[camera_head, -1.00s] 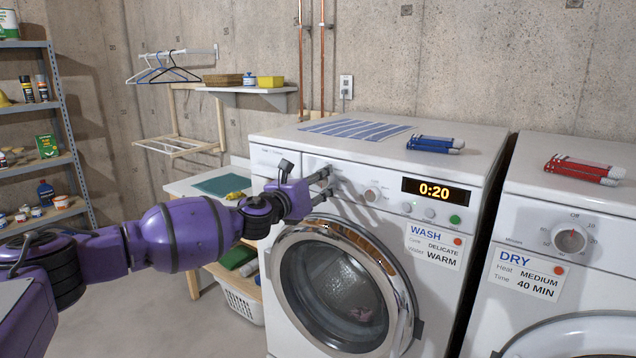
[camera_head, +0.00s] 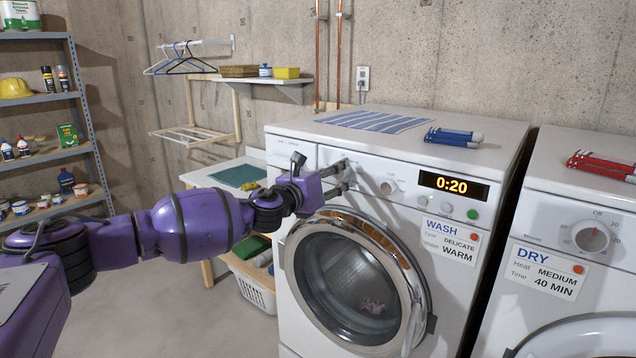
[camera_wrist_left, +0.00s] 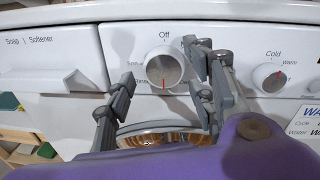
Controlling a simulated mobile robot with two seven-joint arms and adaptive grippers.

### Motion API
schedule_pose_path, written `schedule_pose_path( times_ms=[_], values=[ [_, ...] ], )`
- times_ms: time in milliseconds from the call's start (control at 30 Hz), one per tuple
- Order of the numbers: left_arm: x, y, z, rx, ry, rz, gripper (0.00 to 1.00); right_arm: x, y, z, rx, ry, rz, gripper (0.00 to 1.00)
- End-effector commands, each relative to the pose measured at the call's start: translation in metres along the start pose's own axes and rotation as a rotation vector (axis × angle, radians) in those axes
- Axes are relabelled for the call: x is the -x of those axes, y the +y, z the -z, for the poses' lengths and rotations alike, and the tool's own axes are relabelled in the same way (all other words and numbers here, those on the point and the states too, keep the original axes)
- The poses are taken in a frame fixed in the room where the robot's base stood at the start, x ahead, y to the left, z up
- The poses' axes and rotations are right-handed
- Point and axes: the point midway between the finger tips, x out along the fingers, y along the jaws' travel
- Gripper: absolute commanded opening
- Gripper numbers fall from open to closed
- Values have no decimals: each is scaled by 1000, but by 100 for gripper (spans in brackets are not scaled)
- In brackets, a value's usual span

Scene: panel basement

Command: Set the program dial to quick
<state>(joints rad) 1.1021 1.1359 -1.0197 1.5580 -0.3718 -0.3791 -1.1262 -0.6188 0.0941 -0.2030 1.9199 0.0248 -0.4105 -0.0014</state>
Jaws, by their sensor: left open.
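The program dial (camera_wrist_left: 165,68) is a round pale knob on the white washer's front panel. In the left wrist view, "Off" is printed above it and its red mark points down. The "quick" label cannot be made out. My left gripper (camera_wrist_left: 162,76) is open, with one finger at the left of the dial and the other at its right. I cannot tell whether either finger touches it. In the head view the left gripper (camera_head: 344,178) is at the panel and partly covers the dial. My right gripper is not in view.
A temperature knob (camera_head: 389,186) sits right of the dial, then the "0:20" display (camera_head: 453,186) and a green button (camera_head: 473,214). The detergent drawer (camera_wrist_left: 50,62) is at the left. The round washer door (camera_head: 354,283) is below. A dryer (camera_head: 520,205) stands at the right.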

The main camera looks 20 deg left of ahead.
Motion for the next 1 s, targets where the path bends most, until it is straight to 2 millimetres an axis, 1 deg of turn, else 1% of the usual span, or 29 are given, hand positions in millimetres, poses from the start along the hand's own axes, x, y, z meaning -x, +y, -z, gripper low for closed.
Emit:
schedule_pose_path(
  times_ms=[300, 400, 500, 600, 700, 1000],
  values=[
    [68, 2, 2, -2, 5, -2, 50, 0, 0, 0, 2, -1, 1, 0],
    [85, 3, 2, -1, 5, -4, 50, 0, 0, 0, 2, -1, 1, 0],
    [98, 3, 2, 0, 4, -4, 50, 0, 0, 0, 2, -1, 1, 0],
    [106, 3, 2, -1, 4, -3, 50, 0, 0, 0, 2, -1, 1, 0],
    [108, 3, 2, -1, 3, -3, 50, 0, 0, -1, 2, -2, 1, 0],
    [108, 2, 2, 0, 2, -3, 50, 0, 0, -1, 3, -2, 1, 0]
  ],
)
